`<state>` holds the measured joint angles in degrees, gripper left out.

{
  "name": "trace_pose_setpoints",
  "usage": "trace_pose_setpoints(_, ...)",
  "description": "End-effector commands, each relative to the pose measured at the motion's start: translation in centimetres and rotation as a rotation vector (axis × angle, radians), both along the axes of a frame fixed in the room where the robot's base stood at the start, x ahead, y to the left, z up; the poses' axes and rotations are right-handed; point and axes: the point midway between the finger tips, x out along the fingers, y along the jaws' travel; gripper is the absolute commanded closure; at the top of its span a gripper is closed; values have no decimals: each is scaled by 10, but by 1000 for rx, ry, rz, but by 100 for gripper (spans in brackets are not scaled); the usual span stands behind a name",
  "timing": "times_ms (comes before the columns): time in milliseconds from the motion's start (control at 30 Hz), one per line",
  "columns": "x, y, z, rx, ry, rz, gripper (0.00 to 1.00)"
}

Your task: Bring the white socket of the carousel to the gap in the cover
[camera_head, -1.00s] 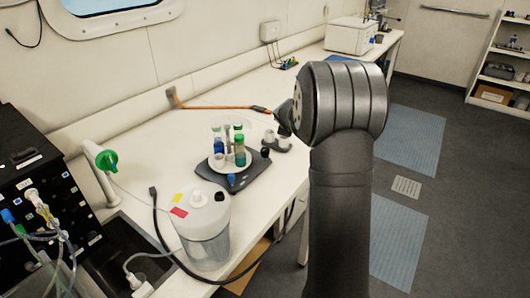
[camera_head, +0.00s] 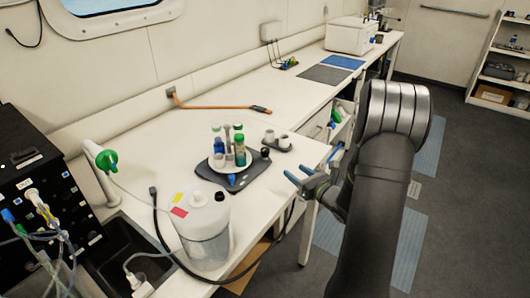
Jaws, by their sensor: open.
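The carousel (camera_head: 232,162) is a small round white rack on the bench. It holds upright vials, including a blue one (camera_head: 219,158) and a green-capped one (camera_head: 239,150). It sits on a dark grey base (camera_head: 254,170) with a blue pointed piece (camera_head: 232,180) at its front. I cannot tell the white socket or the gap in the cover apart at this size. My gripper (camera_head: 299,174) has blue fingertips, is open and empty, and hangs just off the bench's front edge, right of the carousel and apart from it.
Two small cups on a dark tray (camera_head: 278,146) stand behind the carousel at right. A white jug (camera_head: 203,230) with a dark hose stands in front. An orange-brown bar (camera_head: 215,107) lies behind. Grey (camera_head: 324,74) and blue (camera_head: 343,62) mats lie farther along the bench.

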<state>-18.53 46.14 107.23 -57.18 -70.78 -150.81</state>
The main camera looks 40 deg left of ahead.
Motion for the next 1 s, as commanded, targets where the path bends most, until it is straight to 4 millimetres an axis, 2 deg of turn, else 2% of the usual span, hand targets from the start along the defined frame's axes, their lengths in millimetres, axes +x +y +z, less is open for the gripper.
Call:
trace_pose_setpoints(200, -17, -11, 2, 23, -129, 40, 48)
trace_pose_setpoints(367, -15, 2, 2, 25, -140, 46, 48)
trace_pose_setpoints(1000, 23, 128, 2, 25, -138, 44, 48)
